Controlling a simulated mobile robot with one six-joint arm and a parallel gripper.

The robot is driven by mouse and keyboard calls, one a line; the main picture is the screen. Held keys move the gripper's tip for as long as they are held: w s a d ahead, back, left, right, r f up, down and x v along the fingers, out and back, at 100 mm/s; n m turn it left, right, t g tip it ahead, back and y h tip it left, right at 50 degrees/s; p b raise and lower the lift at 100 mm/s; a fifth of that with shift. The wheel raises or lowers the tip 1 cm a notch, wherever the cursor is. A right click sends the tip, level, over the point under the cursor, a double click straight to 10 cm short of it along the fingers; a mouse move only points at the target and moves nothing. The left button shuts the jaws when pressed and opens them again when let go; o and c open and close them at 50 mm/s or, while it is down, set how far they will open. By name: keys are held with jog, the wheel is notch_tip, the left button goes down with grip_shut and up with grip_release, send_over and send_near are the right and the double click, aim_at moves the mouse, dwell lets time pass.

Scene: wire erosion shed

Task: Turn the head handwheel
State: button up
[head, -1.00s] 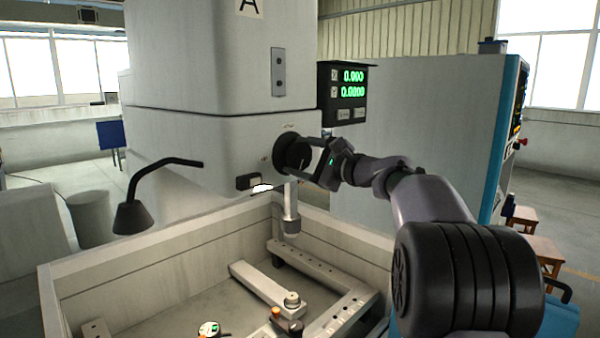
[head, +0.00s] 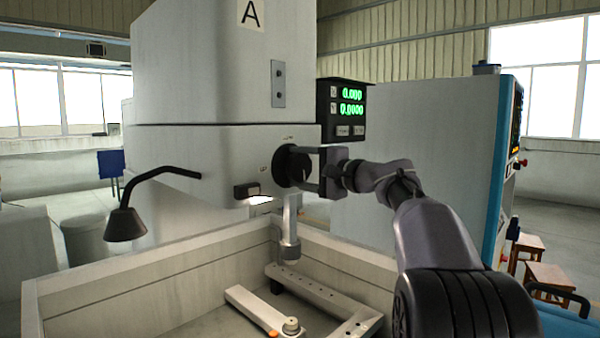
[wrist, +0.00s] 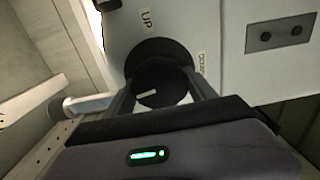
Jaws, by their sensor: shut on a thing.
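The head handwheel (head: 290,166) is a black round wheel on the front of the white machine head (head: 190,145), below the panel marked A. My gripper (head: 308,168) reaches it from the right and is shut on the wheel. In the wrist view the dark handwheel (wrist: 158,60) sits between the two fingers of my gripper (wrist: 162,88), with a small pale mark on its hub. An "UP" label (wrist: 146,20) and a second, turned label (wrist: 202,63) show on the head beside the wheel. Part of the wheel's rim is hidden behind my fingers.
A display (head: 345,108) with green digits hangs just above my wrist. A black lamp (head: 127,222) sticks out at left. A nozzle (head: 290,235) hangs below the wheel over the open tank (head: 130,270). A grey cabinet (head: 420,130) stands behind my arm.

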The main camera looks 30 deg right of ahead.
dwell(0.4)
jog(key=o, duration=1.4)
jog(key=shift+s, duration=0.1)
jog(key=v, duration=1.7)
jog(key=shift+r, duration=0.1)
